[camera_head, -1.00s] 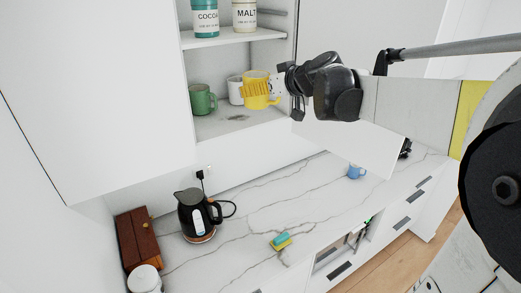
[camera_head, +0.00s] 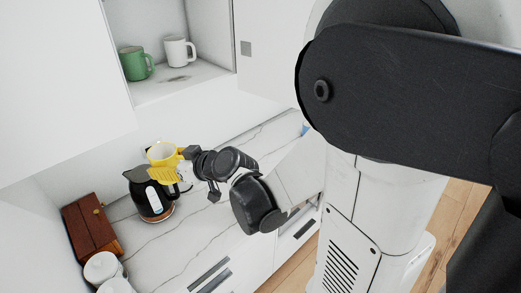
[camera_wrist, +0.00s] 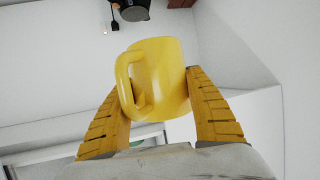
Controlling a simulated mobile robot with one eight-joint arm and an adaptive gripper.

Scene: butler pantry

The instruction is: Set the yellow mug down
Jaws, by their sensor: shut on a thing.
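The yellow mug (camera_head: 162,153) is held in the air in my gripper (camera_head: 180,168), in front of the kettle's upper part as the head view sees it. In the wrist view the mug (camera_wrist: 160,78) sits between the two yellow fingers of my gripper (camera_wrist: 162,105), with its handle toward the left. The fingers are shut on the mug's sides. The marble counter (camera_head: 222,172) lies below; the height of the mug above it is hard to tell. My gripper hides part of the counter.
A black kettle (camera_head: 148,196) stands on the counter, close to the mug in the picture. A brown wooden box (camera_head: 90,226) and white canisters (camera_head: 103,267) are at the left. A green mug (camera_head: 135,64) and a white mug (camera_head: 178,51) stand in the open cupboard (camera_head: 205,72).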

